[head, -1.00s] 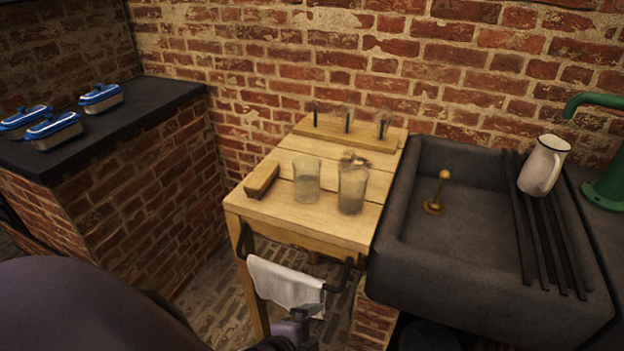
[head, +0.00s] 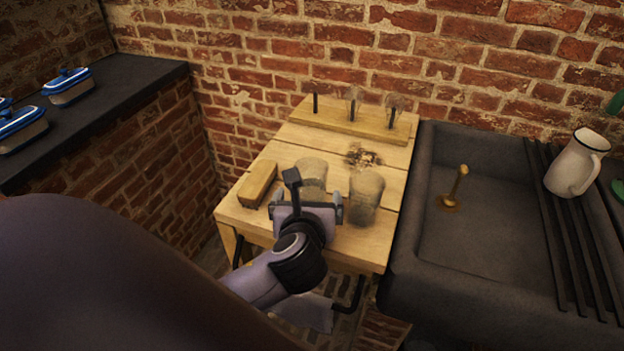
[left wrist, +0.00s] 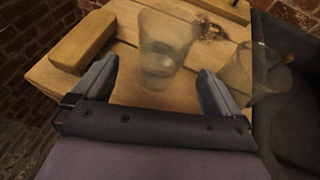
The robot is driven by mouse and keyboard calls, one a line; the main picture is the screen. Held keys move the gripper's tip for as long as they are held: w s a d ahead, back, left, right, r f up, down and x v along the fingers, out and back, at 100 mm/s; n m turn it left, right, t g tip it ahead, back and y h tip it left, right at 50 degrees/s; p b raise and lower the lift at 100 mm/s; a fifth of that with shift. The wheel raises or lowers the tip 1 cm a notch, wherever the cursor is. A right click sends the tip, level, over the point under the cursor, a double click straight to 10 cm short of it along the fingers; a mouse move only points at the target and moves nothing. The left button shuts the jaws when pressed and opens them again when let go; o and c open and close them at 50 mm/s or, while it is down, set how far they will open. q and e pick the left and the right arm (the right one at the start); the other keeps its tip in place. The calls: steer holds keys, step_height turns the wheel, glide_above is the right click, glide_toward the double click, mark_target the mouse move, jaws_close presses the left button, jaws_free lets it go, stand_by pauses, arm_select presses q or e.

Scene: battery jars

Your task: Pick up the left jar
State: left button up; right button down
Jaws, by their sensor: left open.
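The left jar (head: 311,174) is a cloudy clear glass standing upright on the small wooden table (head: 235,215). My left gripper (head: 305,208) is over the table's front part, just in front of this jar, and hides its lower part in the head view. In the left wrist view the left jar (left wrist: 166,48) stands ahead, between the lines of the two open fingers (left wrist: 157,85), with no visible contact. The right jar (head: 366,190), also cloudy glass, stands to the right; it shows in the left wrist view (left wrist: 250,75) beyond the right finger. My right gripper is out of view.
A wooden block (head: 258,184) lies left of the jars. A rack (head: 340,128) with dark pegs stands at the back, near a dark crumbly patch (head: 364,156). A dark sink (head: 430,235) adjoins on the right, with a white jug (head: 577,165).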

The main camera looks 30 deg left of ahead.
arm_select(q)
steer(key=x, duration=0.6)
steer(key=shift+w+f, duration=0.2)
steer(key=shift+c, duration=0.3)
steer(key=c, duration=1.2)
steer(key=shift+o, duration=0.2)
steer(key=shift+r, duration=0.15)
